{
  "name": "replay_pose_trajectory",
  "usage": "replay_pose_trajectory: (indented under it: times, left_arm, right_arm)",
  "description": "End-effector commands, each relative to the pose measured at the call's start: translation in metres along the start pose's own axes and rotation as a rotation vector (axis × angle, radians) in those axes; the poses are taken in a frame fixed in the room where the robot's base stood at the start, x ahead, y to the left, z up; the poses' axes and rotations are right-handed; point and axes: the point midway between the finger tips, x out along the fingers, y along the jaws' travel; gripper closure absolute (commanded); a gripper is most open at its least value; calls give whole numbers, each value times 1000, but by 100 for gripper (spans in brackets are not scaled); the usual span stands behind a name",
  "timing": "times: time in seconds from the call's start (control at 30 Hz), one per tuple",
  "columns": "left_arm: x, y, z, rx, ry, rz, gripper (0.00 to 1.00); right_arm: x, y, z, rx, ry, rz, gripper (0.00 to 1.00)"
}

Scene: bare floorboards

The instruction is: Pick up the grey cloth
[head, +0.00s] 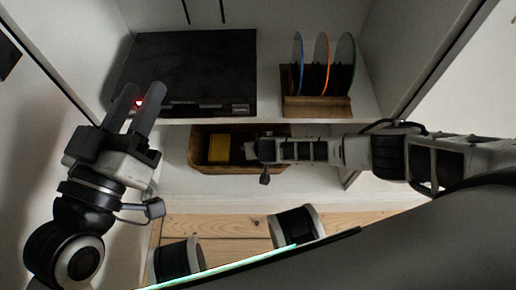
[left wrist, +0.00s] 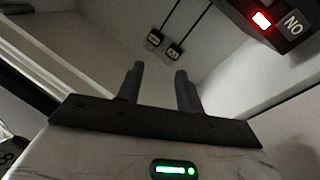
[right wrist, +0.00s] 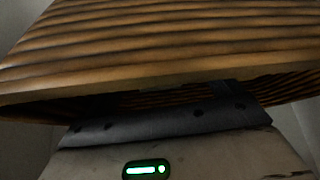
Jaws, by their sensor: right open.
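I cannot make out the grey cloth in any view. A brown ribbed basket (head: 199,162) stands on the lower shelf in the head view, with a yellow block (head: 219,148) at its left end. My right gripper (head: 254,150) reaches in from the right over the basket; its fingers are largely hidden. In the right wrist view the basket's ribbed wall (right wrist: 160,45) fills the upper part and covers the fingertips. My left gripper (head: 142,92) is raised at the left, in front of the upper shelf. Its fingers stand apart and empty in the left wrist view (left wrist: 160,70).
A black flat-topped appliance (head: 190,70) sits on the upper shelf behind my left gripper. A wooden rack (head: 316,106) beside it holds blue-, orange- and green-rimmed plates (head: 321,62). White cabinet walls close in both sides. Floorboards (head: 235,228) show below.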

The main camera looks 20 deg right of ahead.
Motion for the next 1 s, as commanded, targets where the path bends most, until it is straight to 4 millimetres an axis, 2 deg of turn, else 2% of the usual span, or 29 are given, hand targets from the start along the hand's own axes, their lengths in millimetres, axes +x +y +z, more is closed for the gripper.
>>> replay_pose_trajectory:
  times: [0.2,0.23,0.37,0.4,0.83,1.0]
  left_arm:
    - [0,0,-2,7,5,1,64]
    - [0,0,-2,7,5,1,64]
    - [0,0,-1,7,5,1,64]
    - [0,0,-1,7,4,1,64]
    - [0,2,-2,-13,-13,4,64]
    - [-12,4,21,-164,-147,-42,64]
  right_arm:
    - [0,0,0,0,0,0,10]
    - [0,0,0,0,0,0,15]
    - [0,0,0,0,0,0,52]
    - [0,0,0,0,0,0,57]
    - [-4,-1,-2,-1,-1,-1,57]
    - [-16,-3,-10,-2,-1,-3,57]
